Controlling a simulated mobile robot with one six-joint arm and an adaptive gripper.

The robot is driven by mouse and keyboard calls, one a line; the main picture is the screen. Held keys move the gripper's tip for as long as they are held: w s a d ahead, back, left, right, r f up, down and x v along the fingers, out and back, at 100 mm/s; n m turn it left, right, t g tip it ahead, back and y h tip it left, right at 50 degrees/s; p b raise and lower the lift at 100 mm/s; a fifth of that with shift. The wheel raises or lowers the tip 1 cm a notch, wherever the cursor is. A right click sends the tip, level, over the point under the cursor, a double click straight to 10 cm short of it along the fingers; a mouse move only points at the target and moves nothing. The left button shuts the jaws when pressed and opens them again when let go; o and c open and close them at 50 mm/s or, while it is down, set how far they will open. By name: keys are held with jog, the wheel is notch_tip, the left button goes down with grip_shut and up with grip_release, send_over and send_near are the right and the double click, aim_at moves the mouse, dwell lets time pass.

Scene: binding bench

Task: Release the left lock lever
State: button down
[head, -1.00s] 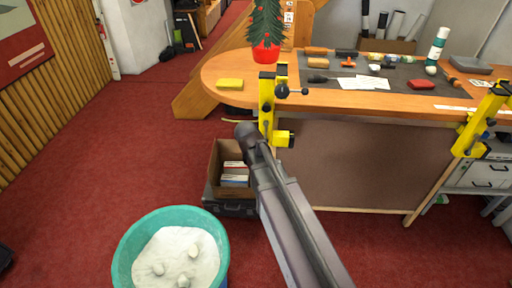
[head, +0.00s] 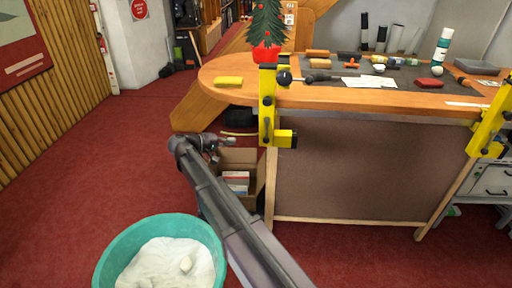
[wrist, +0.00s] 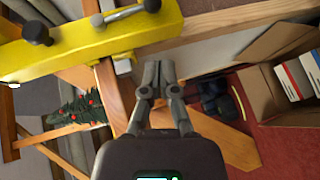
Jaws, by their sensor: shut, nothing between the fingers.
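The left yellow clamp (head: 267,105) stands upright at the near left edge of the bench, with a black-knobbed lever (head: 284,77) near its top. In the wrist view the clamp (wrist: 90,45) lies across the upper left. That view shows a dark knob (wrist: 36,32) on it and a grey lever (wrist: 125,13) with a black knob at its right end. I cannot tell which one is the lock lever. My gripper (head: 228,143) is shut and empty, left of the clamp's lower part. Its fingertips (wrist: 158,68) are below the grey lever in the wrist picture, apparently apart from it.
The wooden bench (head: 350,97) carries a potted tree (head: 265,50), a yellow block (head: 229,82) and several tools. A second yellow clamp (head: 487,125) is at the right. An open carton (head: 240,158) stands behind my arm. A green tub (head: 120,250) is at front left.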

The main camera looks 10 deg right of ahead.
jog(key=a, duration=0.1)
jog(key=w+a+t+h, duration=0.1)
jog(key=shift+w+a+r+b, duration=0.15)
jog(key=shift+a+b, duration=0.2)
jog(key=shift+b, duration=0.05)
jog(key=shift+d, duration=0.1)
jog(key=b, duration=0.2)
send_near(260, 136)
jog(key=w+d, duration=0.4)
jog(key=shift+s+d+f, duration=0.65)
jog(key=shift+s+d, duration=0.2)
jog(key=shift+d, duration=0.15)
jog(key=shift+s+d+f, duration=0.1)
jog(key=shift+s+d, duration=0.2)
jog(key=shift+d, duration=0.5)
jog(key=shift+d+b, duration=0.1)
jog(key=shift+b, duration=0.2)
